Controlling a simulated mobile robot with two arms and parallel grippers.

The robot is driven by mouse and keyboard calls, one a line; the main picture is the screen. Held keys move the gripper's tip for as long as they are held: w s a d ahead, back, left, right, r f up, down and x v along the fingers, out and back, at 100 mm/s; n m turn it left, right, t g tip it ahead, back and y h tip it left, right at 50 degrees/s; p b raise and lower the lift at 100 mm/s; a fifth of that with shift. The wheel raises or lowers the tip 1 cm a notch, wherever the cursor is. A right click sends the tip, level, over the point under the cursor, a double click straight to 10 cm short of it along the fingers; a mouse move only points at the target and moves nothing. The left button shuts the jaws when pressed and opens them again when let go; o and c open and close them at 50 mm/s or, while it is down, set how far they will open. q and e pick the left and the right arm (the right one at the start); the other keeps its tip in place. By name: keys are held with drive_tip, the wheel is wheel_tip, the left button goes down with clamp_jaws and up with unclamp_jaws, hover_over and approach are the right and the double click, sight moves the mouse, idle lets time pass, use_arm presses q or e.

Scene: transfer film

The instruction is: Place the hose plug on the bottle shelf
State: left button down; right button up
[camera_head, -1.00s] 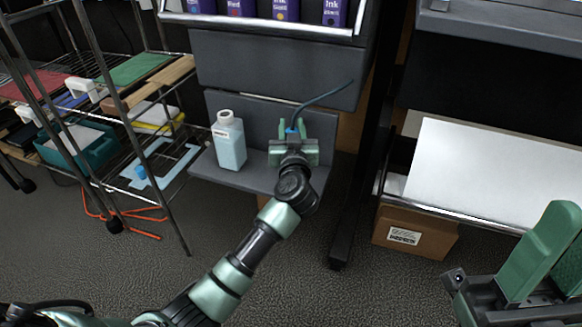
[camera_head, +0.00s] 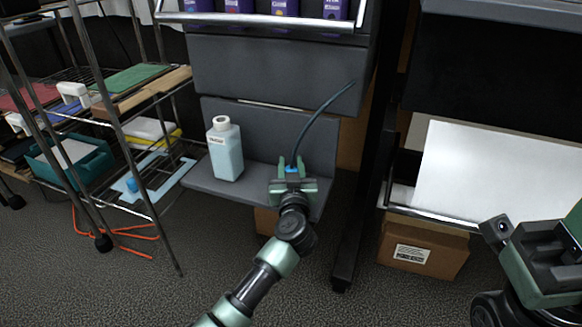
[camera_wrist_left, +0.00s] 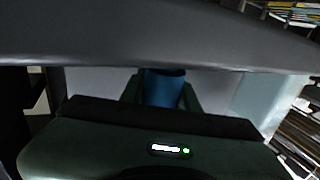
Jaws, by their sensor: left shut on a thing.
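My left gripper (camera_head: 291,165) is at the bottle shelf (camera_head: 252,192), to the right of a white-capped pale blue bottle. It is shut on the blue hose plug (camera_head: 291,170), which is mostly hidden between the green fingers. A dark hose (camera_head: 322,110) rises from it to the upper right. In the left wrist view the plug (camera_wrist_left: 163,88) shows as a blue cylinder between the fingers. Whether the plug touches the shelf cannot be told. My right gripper (camera_head: 552,238) is at the lower right edge, partly cut off, and its fingers are unclear.
The bottle (camera_head: 225,150) stands upright on the shelf, left of my gripper. Ink boxes (camera_head: 281,8) line a ledge above. A wire rack (camera_head: 120,110) with trays stands at left. A white panel (camera_head: 500,170) and a cardboard box (camera_head: 424,248) are at right.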

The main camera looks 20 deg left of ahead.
use_arm(q)
drive_tip(key=shift+f, duration=0.1)
drive_tip(key=c, duration=1)
unclamp_jaws()
drive_tip(key=shift+c, duration=0.2)
